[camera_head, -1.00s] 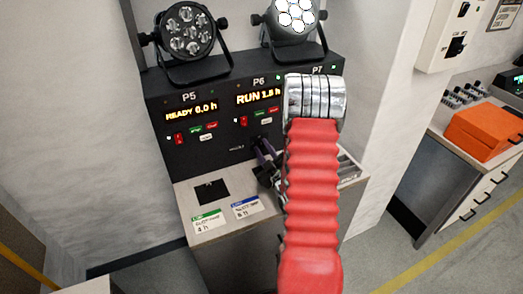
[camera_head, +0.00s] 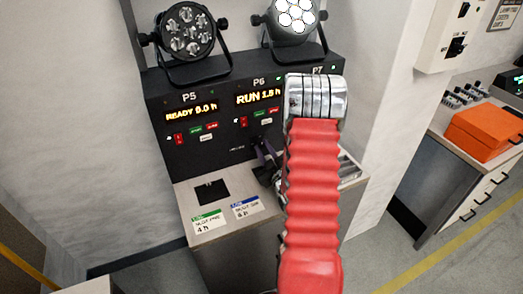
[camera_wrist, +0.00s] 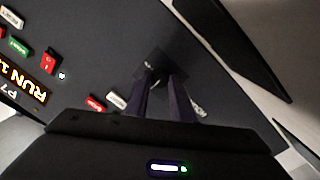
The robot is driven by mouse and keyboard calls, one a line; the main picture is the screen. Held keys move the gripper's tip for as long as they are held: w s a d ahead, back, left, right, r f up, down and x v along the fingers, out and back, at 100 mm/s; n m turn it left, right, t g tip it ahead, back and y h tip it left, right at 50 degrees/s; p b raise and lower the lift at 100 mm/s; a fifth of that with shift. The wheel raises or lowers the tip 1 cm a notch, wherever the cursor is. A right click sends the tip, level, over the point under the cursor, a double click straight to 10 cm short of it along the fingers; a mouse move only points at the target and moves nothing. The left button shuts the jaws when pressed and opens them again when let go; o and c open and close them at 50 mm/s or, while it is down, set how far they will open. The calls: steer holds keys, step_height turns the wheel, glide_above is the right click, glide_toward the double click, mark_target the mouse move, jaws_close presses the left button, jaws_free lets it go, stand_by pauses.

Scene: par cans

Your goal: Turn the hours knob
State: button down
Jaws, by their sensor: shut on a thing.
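The black control panel (camera_head: 220,145) has amber displays. The P5 display (camera_head: 192,109) reads READY 0.0 h, and the P6 display (camera_head: 258,96) reads about RUN 1.8 h. My gripper (camera_head: 258,144) reaches the lower panel below P6, to the right of a small white label. In the wrist view, the two purple fingers of my gripper (camera_wrist: 166,80) close around a dark knob (camera_wrist: 165,62) on the panel face. The fingers and the dark background hide much of the knob, so its pointer cannot be read. My red arm hides most of the P7 section.
Red, green and white buttons (camera_head: 205,128) sit under the displays. Two par cans stand on top, one unlit (camera_head: 189,34) and one lit (camera_head: 294,14). A shelf below holds a black square and two cards (camera_head: 208,223). An orange case (camera_head: 484,130) lies on the right bench.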

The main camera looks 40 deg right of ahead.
steer(key=shift+a+f, duration=0.1)
steer(key=c, duration=1.5)
jaws_free()
steer(key=shift+c, duration=0.2)
steer(key=shift+s, duration=0.1)
steer(key=v, duration=1.3)
steer(key=shift+s+a, duration=0.1)
steer(key=shift+s, duration=0.25)
